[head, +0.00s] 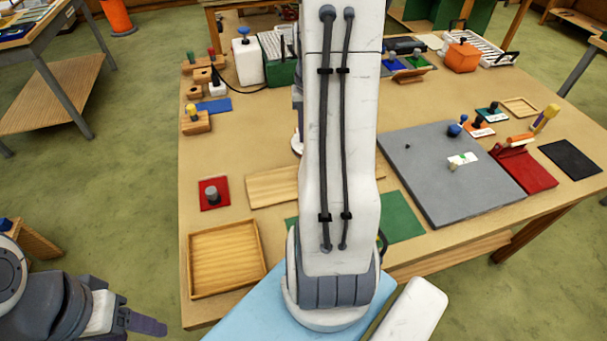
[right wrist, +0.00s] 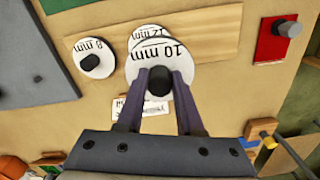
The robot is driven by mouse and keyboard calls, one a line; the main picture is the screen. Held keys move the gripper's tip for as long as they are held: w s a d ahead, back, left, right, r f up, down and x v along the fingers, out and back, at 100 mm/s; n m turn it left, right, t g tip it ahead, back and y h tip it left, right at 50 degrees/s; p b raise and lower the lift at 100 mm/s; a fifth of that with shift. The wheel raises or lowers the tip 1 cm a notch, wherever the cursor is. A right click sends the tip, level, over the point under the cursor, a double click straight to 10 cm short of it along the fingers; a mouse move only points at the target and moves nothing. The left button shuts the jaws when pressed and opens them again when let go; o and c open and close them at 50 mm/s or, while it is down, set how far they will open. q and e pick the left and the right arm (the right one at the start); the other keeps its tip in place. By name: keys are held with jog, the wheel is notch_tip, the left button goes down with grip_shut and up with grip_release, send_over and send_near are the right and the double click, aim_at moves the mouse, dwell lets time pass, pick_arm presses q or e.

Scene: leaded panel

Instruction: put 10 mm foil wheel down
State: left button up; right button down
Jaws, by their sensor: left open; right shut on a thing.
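In the right wrist view, my right gripper (right wrist: 158,84) is shut on the black knob of the white 10 mm foil wheel (right wrist: 176,58). The wheel's lettering faces the camera, and it overlaps the view of the 12 mm wheel (right wrist: 148,34). I cannot tell how far above the table it is. The 8 mm wheel (right wrist: 93,63) lies apart to the left, with its own black knob. A white printed label (right wrist: 155,107) shows partly behind the fingers. In the head view my own arm hides the right gripper. My left gripper (head: 148,324) is open and empty at the lower left, off the table.
A red plate with a grey knob (head: 211,194) and a shallow wooden tray (head: 226,260) are at the table's left front. A large grey board (head: 440,175) covers the right part. Several tools and holders stand farther back.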

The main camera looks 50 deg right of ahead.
jog(key=w+a+f, duration=0.1)
jog(key=a+f, duration=0.1)
jog(key=a, duration=0.1)
jog(key=w+a+f+p, duration=0.1)
jog(key=w+a+f, duration=0.1)
jog(key=a, duration=0.1)
jog(key=w+a+f+p, duration=0.1)
jog(key=w+a+f, duration=0.1)
jog(key=a, duration=0.1)
jog(key=shift+w+a+f, duration=0.2)
jog(key=shift+a+f, duration=0.2)
notch_tip(320, 180, down, 3)
jog(key=shift+f+p, duration=0.1)
jog(key=shift+p, duration=0.55)
jog(key=shift+f, duration=0.4)
jog(key=shift+f, duration=0.1)
jog(key=c, duration=0.5)
grip_release()
jog(key=shift+c, duration=0.2)
